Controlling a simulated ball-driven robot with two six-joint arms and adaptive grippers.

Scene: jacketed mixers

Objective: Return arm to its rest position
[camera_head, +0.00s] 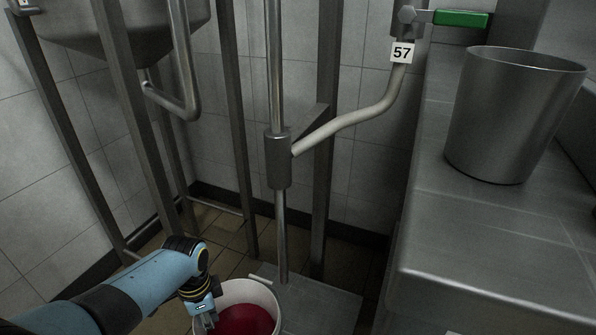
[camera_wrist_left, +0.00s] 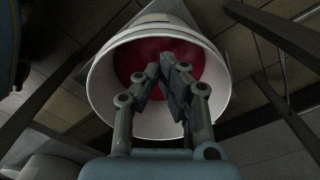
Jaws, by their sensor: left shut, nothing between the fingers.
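My left arm comes in from the lower left in the head view, and its gripper (camera_head: 208,318) is at the near left rim of a white bucket (camera_head: 262,291). The bucket holds red contents (camera_head: 243,320). In the left wrist view the left gripper (camera_wrist_left: 168,72) has its fingers together with nothing between them, in front of the mouth of the bucket (camera_wrist_left: 101,84). The red contents (camera_wrist_left: 136,60) show behind the fingertips. I cannot tell whether the fingers touch the rim. My right gripper is in neither view.
A vertical pipe (camera_head: 281,235) comes down just behind the bucket. Steel frame legs (camera_head: 238,130) stand to the left. At right, a steel counter (camera_head: 470,240) carries a metal pot (camera_head: 512,115).

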